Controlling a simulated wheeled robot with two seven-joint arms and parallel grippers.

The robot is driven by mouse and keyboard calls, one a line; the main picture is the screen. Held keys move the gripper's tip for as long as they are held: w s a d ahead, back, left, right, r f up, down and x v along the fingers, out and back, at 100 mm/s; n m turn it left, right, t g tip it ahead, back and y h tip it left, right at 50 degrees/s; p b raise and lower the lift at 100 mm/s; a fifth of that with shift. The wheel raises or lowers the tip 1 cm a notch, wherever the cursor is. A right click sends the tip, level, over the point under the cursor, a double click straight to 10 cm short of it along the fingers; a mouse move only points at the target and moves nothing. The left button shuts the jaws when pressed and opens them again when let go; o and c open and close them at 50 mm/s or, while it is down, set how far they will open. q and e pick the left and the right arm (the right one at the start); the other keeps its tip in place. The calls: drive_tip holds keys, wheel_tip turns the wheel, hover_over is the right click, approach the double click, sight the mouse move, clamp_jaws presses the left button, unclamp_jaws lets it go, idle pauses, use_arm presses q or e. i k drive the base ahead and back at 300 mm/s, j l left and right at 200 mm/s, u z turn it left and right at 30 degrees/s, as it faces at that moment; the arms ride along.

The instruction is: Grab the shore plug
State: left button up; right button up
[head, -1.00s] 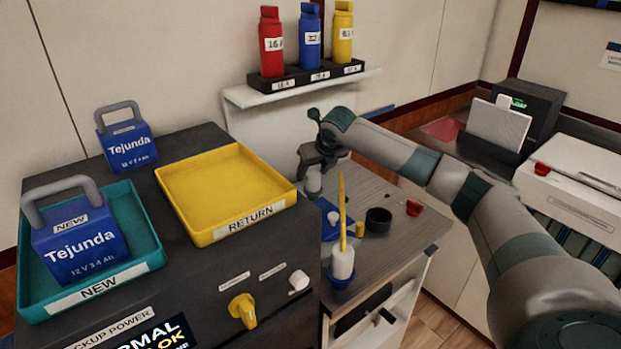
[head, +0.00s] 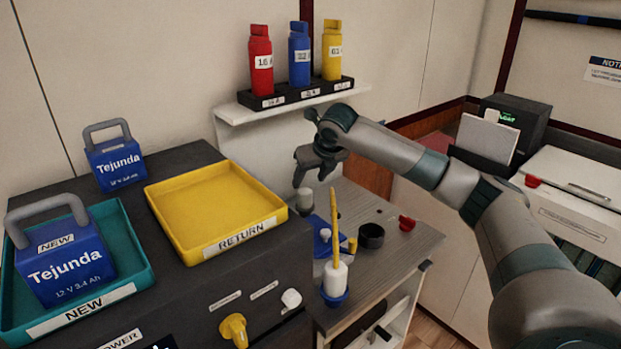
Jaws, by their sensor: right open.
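My right gripper (head: 312,172) is open, with its fingers pointing down, above the far left part of the small grey table. A short grey-white cylinder (head: 305,201) stands just below its fingers, apart from them. Beside it lies a flat blue piece (head: 319,226) with a white knob. No label marks the shore plug, so I cannot tell for sure which piece it is; the grey-white cylinder is the one nearest the gripper. My left gripper is not in view.
A white cylinder with a tall yellow stick (head: 335,212) stands in a blue base near the table's front. A black cup (head: 371,236) and a red piece (head: 407,223) are to the right. The dark cabinet with the yellow RETURN tray (head: 166,222) is left; a bottle shelf (head: 240,113) is behind.

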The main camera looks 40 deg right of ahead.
sight(334, 290)
drive_tip(key=z, duration=1.25)
